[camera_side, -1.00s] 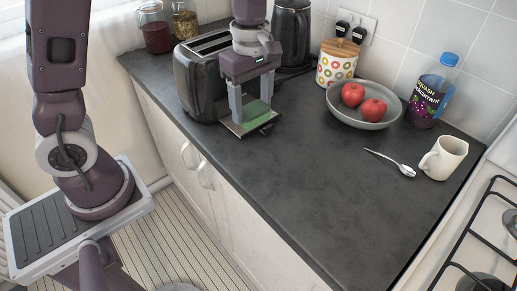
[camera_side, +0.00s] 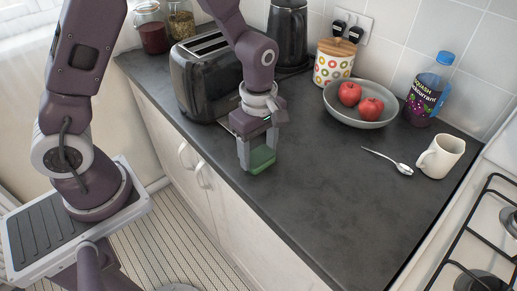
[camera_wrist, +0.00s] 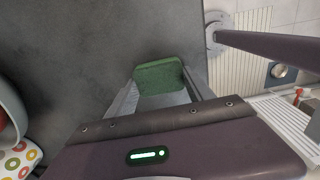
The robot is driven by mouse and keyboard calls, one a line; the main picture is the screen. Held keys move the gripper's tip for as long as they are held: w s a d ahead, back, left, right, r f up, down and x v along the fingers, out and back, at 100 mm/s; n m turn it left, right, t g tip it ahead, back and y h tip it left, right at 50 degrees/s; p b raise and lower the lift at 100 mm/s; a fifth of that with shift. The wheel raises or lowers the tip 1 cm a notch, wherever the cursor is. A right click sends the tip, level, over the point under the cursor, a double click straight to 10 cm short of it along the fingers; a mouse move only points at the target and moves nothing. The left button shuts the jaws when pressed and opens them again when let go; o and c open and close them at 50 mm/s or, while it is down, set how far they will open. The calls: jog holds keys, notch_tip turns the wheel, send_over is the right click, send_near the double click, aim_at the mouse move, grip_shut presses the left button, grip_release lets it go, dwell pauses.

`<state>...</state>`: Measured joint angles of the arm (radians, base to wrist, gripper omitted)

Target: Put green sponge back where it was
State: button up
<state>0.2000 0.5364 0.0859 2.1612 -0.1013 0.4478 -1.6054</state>
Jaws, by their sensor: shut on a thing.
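The green sponge (camera_side: 262,158) is between the fingers of my gripper (camera_side: 258,160), near the front edge of the counter, to the right of the toaster. In the wrist view the sponge (camera_wrist: 160,76) shows at the fingertips of my gripper (camera_wrist: 162,88), with a finger on each side. My gripper is shut on the sponge. Its underside is hidden, and I cannot tell whether it touches the counter.
The black toaster (camera_side: 200,80) stands left of my gripper. A bowl (camera_side: 345,112) with two red apples, a spoon (camera_side: 388,161), a mug (camera_side: 440,156) and a squash bottle (camera_side: 428,90) are to the right. The middle of the counter (camera_side: 320,190) is clear.

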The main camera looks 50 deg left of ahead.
aim_at(258, 154)
jog(key=o, duration=1.3)
notch_tip(258, 154, up, 12)
jog(key=s+a+r+m+t, duration=0.2)
jog(key=s+r+m, duration=0.2)
jog(key=s+m, duration=0.4)
jog(key=s+a+r+m+t, duration=0.2)
jog(key=s+r+m+t, duration=0.1)
jog(key=s+m, duration=0.6)
jog(key=shift+s+a+r+m+t, duration=0.25)
jog(key=shift+r+m, duration=0.25)
jog(key=shift+r, duration=0.4)
jog(key=shift+w, duration=0.1)
